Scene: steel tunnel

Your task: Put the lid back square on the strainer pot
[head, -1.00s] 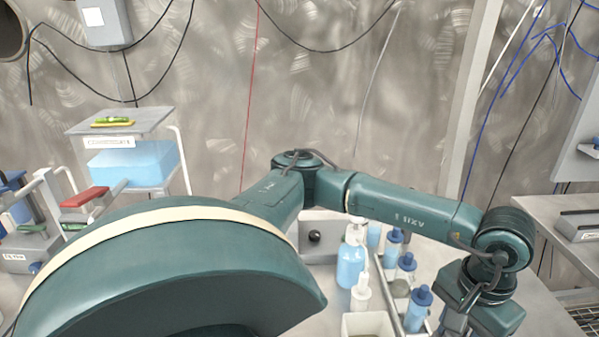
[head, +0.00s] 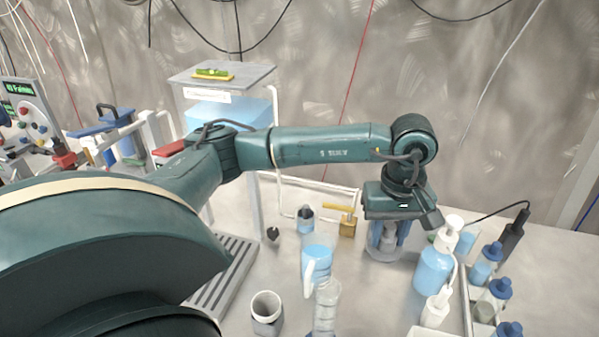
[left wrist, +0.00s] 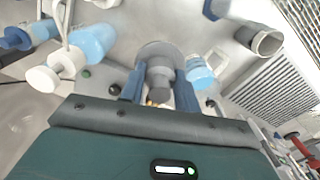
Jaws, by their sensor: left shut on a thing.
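My left gripper (head: 388,232) points down at the back of the worktop, left of the pump bottle. Its blue fingers also show in the left wrist view (left wrist: 158,88), shut on the grey knob of a round grey lid (left wrist: 160,50). In the head view, a grey round piece (head: 384,252) shows low under the fingers, partly hidden by them. I cannot tell whether the strainer pot is below the lid, or whether the lid sits square or tilted. My right gripper is in neither view.
A pump bottle (head: 432,270) and several blue-capped bottles (head: 486,262) stand close on the right. A brass padlock-like block (head: 347,228), a clear bottle (head: 326,305) and a white cup (head: 266,310) stand left. A slatted grey rack (head: 226,275) lies further left.

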